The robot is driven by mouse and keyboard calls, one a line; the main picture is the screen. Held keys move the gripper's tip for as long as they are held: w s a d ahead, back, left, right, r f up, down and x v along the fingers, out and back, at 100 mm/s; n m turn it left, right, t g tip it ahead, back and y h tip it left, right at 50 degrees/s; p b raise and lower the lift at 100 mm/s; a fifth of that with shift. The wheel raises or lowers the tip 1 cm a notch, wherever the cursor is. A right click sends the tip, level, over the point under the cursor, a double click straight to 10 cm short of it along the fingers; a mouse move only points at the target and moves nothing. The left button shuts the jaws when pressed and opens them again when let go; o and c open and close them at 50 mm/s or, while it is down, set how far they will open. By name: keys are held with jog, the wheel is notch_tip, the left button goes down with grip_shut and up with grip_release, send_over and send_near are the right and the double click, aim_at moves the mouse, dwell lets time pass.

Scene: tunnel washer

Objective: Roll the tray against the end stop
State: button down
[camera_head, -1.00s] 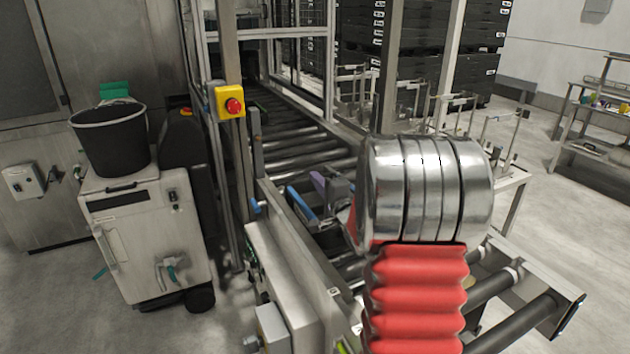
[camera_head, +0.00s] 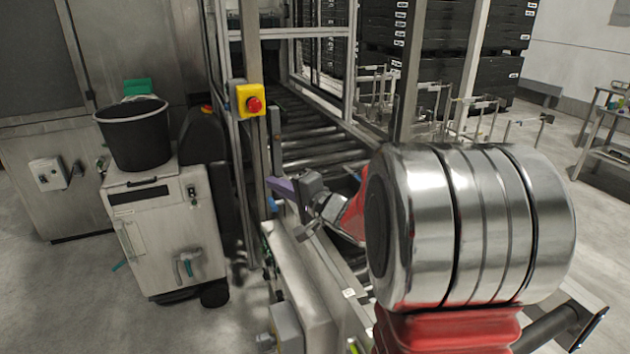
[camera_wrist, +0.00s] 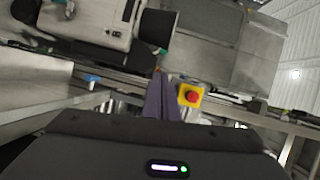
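My gripper (camera_head: 281,187) shows at the end of my arm in the head view, just left of the roller conveyor (camera_head: 315,140) and above its near side rail. Its purple fingers also show in the wrist view (camera_wrist: 160,98) as one narrow block, apparently together, with nothing seen between them. I cannot make out the tray in either current view. The end stop cannot be told apart either. My arm's large metal joint and red link cover the near right part of the conveyor.
A yellow box with a red button (camera_head: 250,100) is on a post close to my gripper, and in the wrist view (camera_wrist: 191,95). A white cabinet (camera_head: 165,235) with a black bucket (camera_head: 135,132) stands left. Dark stacked crates (camera_head: 440,50) stand behind. Floor is clear far left.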

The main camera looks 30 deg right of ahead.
jog(key=s+a+n+g+y, duration=0.2)
jog(key=s+a+n, duration=0.1)
jog(key=a, duration=0.4)
jog(key=s+a+n+g+y, duration=0.2)
jog(key=s+a, duration=0.2)
jog(key=a, duration=0.3)
jog(key=s+a+f+n+g, duration=0.3)
jog(key=s+a+n+g, duration=0.25)
jog(key=s+a, duration=0.55)
jog(key=s+d+f+n+h, duration=0.1)
jog(key=s+d+n+h, duration=0.1)
jog(key=s+d+h, duration=0.2)
jog(key=s+d+f+n+g+h, duration=0.1)
jog(key=s+d+h, duration=0.2)
jog(key=s, duration=0.7)
jog(key=shift+s+d+f+n+h, duration=0.2)
jog(key=shift+d+f+n+h, duration=0.2)
jog(key=shift+d, duration=0.6)
jog(key=c, duration=2.5)
grip_release()
jog(key=shift+g, duration=0.25)
